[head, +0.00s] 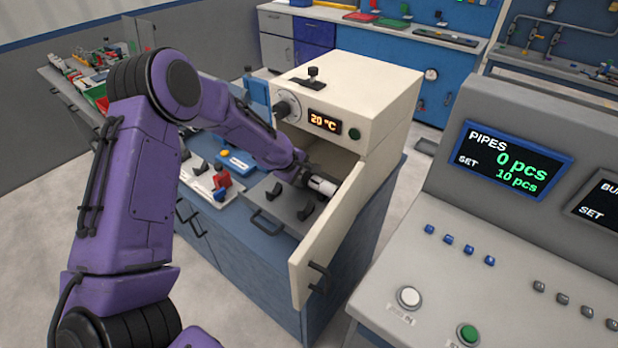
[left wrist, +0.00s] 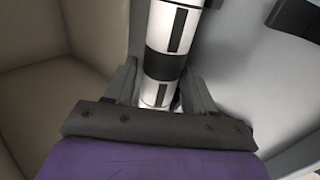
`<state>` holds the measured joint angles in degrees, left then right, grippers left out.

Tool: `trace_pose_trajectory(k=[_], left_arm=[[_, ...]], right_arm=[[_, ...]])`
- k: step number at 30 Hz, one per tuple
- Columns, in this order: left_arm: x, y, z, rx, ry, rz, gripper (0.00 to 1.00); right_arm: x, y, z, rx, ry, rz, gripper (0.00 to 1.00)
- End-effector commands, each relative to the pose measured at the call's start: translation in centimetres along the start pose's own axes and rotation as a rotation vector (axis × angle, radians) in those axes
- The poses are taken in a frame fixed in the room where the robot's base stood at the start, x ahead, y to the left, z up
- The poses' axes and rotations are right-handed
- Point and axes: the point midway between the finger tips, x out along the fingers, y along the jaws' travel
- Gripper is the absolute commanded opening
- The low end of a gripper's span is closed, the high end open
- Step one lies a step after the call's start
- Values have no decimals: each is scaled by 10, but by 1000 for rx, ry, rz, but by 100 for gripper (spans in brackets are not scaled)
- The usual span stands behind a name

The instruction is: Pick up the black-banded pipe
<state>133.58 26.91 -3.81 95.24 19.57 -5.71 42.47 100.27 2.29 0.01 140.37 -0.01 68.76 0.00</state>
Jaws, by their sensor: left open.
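The black-banded pipe (left wrist: 170,65) is white with black marks and a wide black band. In the left wrist view it runs from the top edge down between the fingers of my left gripper (left wrist: 160,92). The fingers are open, one on each side of it; I cannot tell whether either touches it. In the head view my left gripper (head: 308,177) is low in front of the oven, and a white end of the pipe (head: 322,186) shows beside it. The rest of the pipe is hidden by the gripper. My right gripper is in neither view.
The beige oven (head: 385,85) reads 20 °C, and its open door (head: 328,235) stands close right of my gripper. A grey plate (head: 262,195) with black holders lies below. A white tray (head: 197,180) with parts is left. A console (head: 450,240) stands at right.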

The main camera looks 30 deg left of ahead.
Motion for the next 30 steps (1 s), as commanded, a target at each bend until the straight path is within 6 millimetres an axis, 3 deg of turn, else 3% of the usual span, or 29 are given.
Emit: trace_pose_trajectory(k=[2,7,17,22,26,30], left_arm=[[0,0,0,0,0,0,54],[0,0,0,0,0,0,9],[-3,2,0,2,1,1,9],[-19,14,0,4,2,4,9],[-58,16,7,1,1,5,9],[-110,10,17,2,3,6,9]], right_arm=[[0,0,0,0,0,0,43],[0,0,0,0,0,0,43],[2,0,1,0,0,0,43],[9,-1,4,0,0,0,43],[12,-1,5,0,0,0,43],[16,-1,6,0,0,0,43]])
